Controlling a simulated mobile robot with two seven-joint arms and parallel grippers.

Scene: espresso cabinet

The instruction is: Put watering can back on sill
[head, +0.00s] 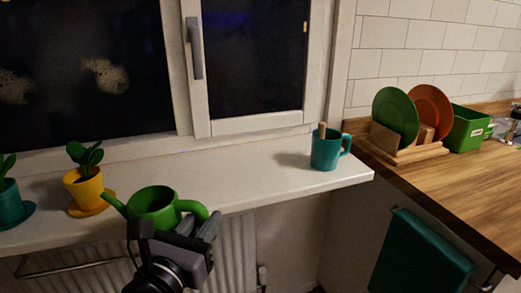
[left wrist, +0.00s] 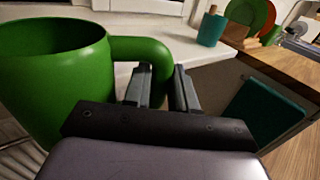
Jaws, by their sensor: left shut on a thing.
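The green watering can (head: 153,204) is upright at the front edge of the white window sill (head: 250,186) in the head view, its spout pointing left. My left gripper (head: 203,224) is shut on the can's handle at its right side. In the left wrist view the can (left wrist: 50,75) fills the left, and its handle (left wrist: 142,48) passes between the fingers of the left gripper (left wrist: 163,85). I cannot tell whether the can's base touches the sill; the gripper and the can's body hide it. My right gripper is not in view.
A yellow potted plant (head: 84,187) and a teal pot (head: 10,203) stand left on the sill. A teal mug (head: 326,149) stands at its right end. A dish rack (head: 405,151) with plates is on the wooden counter. The sill between can and mug is clear.

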